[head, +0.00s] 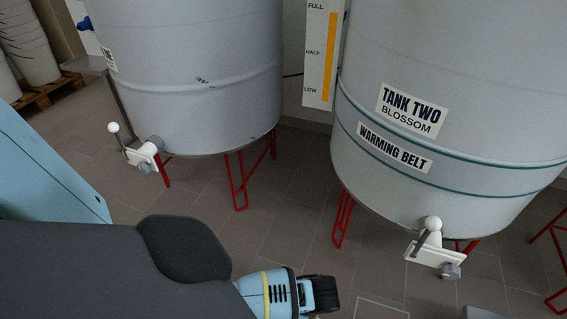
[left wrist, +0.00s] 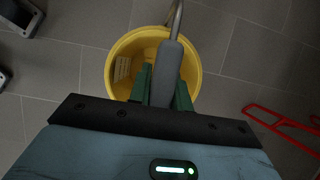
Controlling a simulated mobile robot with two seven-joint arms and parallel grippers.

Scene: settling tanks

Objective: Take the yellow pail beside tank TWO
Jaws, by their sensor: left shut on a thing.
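The yellow pail (left wrist: 145,46) shows in the left wrist view, seen from above with its mouth open and a pale label on its inner wall. Its wire handle has a grey grip (left wrist: 167,62) that stands over the mouth. My left gripper (left wrist: 160,88) has its green fingers on either side of this grip and is shut on it. In the head view the left gripper (head: 322,294) is low in the middle, and the pail is hidden or out of frame. I cannot tell whether the pail touches the floor. Tank TWO (head: 440,60) stands at the right. My right gripper is not in view.
Another tank (head: 200,60) stands at the left, on red legs (head: 238,180). White taps stick out low from both tanks, one at tank TWO (head: 433,250) and one at the other (head: 140,152). A level gauge (head: 322,60) hangs between them. Grey floor tiles lie clear in front.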

